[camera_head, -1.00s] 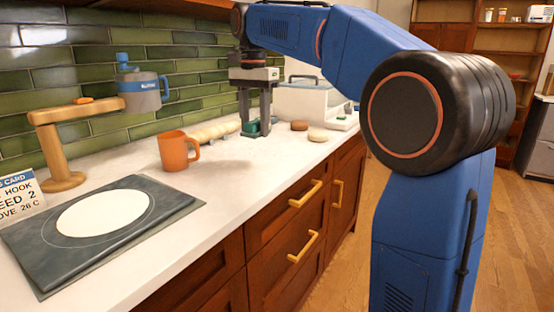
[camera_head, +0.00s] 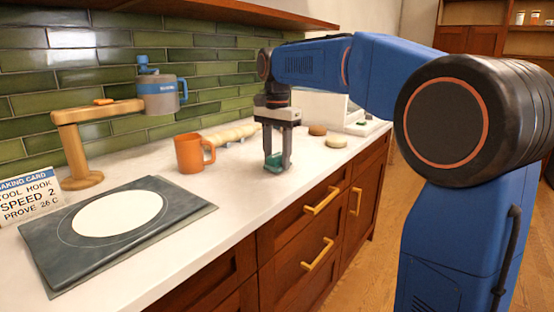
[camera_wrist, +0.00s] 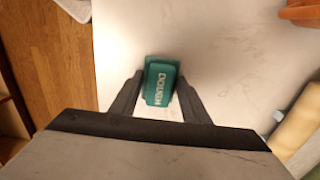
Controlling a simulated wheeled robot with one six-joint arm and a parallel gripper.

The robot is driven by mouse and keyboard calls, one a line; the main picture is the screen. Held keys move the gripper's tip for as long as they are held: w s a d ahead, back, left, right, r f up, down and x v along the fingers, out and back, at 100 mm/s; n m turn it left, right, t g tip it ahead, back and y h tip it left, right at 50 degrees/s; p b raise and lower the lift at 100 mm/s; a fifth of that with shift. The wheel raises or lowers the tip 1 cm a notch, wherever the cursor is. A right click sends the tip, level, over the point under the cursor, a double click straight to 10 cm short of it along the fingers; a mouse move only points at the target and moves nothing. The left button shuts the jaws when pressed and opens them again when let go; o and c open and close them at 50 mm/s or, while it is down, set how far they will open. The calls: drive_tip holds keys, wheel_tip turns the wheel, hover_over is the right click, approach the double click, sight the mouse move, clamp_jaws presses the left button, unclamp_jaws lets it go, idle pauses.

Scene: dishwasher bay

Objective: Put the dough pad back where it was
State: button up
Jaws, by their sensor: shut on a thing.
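The dough pad is a small teal block with "DOUGH" lettering, seen in the wrist view (camera_wrist: 160,84) between my fingertips. In the head view the dough pad (camera_head: 275,163) shows low between the fingers, close to the white counter; I cannot tell if it touches the counter. My gripper (camera_head: 277,160) points down, shut on the pad, to the right of the orange mug. In the wrist view my gripper (camera_wrist: 158,90) has a finger on each side of the pad.
An orange mug (camera_head: 190,154) stands left of my gripper. A grey mat (camera_head: 60,245) with a white disc, a card (camera_head: 30,195) and a wooden stand (camera_head: 80,150) with a grey-blue jug (camera_head: 158,95) are further left. Buns (camera_head: 336,141) lie right. Counter between mug and front edge is clear.

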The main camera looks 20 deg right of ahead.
sight(277, 155)
drive_tip(key=shift+f, duration=0.25)
drive_tip(key=shift+f, duration=0.15)
drive_tip(key=o, duration=1.2)
wheel_tip(277, 155, up, 12)
drive_tip(key=shift+s, duration=0.15)
